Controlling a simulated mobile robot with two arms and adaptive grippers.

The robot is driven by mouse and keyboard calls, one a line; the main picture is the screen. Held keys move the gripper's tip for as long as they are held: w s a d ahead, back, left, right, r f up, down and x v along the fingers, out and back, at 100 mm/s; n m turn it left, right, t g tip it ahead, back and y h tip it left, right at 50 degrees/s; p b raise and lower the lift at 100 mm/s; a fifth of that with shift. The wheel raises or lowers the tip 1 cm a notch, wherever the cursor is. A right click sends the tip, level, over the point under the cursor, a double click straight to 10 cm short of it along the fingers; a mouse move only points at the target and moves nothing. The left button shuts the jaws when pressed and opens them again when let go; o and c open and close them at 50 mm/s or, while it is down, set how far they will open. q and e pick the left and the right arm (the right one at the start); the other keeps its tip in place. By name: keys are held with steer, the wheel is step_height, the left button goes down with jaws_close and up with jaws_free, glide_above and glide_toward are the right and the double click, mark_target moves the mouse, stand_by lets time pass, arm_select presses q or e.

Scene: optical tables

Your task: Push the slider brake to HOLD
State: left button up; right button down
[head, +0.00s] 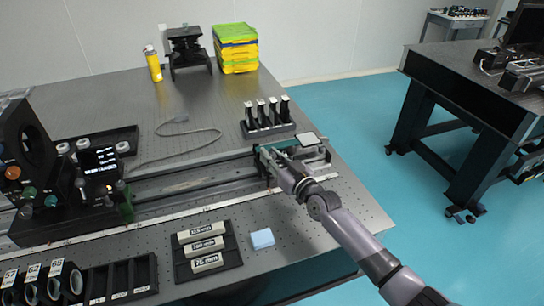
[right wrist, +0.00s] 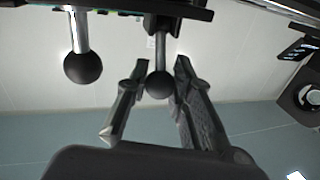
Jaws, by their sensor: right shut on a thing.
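A slider carriage (head: 312,153) sits near the right end of the long rail (head: 195,176) on the optical table. My right gripper (head: 277,166) is at the carriage's front side and covers part of it. In the right wrist view, two levers with black ball knobs hang from the dark carriage edge. My right gripper (right wrist: 161,72) has its fingers on either side of the nearer-centre ball knob (right wrist: 159,85) and is shut on it. The other ball knob (right wrist: 83,67) stands free to the left. No HOLD marking is readable. My left gripper is not in view.
Behind the carriage stands a rack of posts (head: 267,117). In front lie a tray of labelled blocks (head: 206,249) and a light blue block (head: 262,238). A black optics mount (head: 35,165) stands at the rail's left. The table edge is close on the right.

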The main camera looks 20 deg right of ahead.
steer(key=shift+w+r+p, duration=0.1)
steer(key=shift+r+p, duration=0.15)
steer(key=shift+p, duration=0.5)
steer(key=w+g+p, duration=0.1)
steer(key=p, duration=0.2)
steer(key=g+p, duration=0.2)
steer(key=p, duration=0.2)
steer(key=w+r+m+g+h+p, duration=0.1)
steer(key=g+p, duration=0.1)
steer(key=p, duration=0.2)
steer(key=shift+w+a, duration=0.1)
steer(key=shift+w, duration=0.2)
steer(key=shift+w+f+g, duration=0.1)
steer(key=shift+w+g, duration=0.15)
steer(key=shift+g, duration=0.35)
steer(key=shift+w+f+m+g+h, duration=0.3)
steer(key=shift+w+g, duration=0.1)
steer(key=shift+g, duration=0.6)
steer(key=shift+w+f+g, duration=0.2)
steer(key=shift+w+g, duration=0.1)
steer(key=shift+g, duration=0.3)
steer(key=shift+w+f+m+g+b, duration=0.25)
steer(key=shift+w+m+g+b, duration=0.1)
steer(key=shift+g+b, duration=0.75)
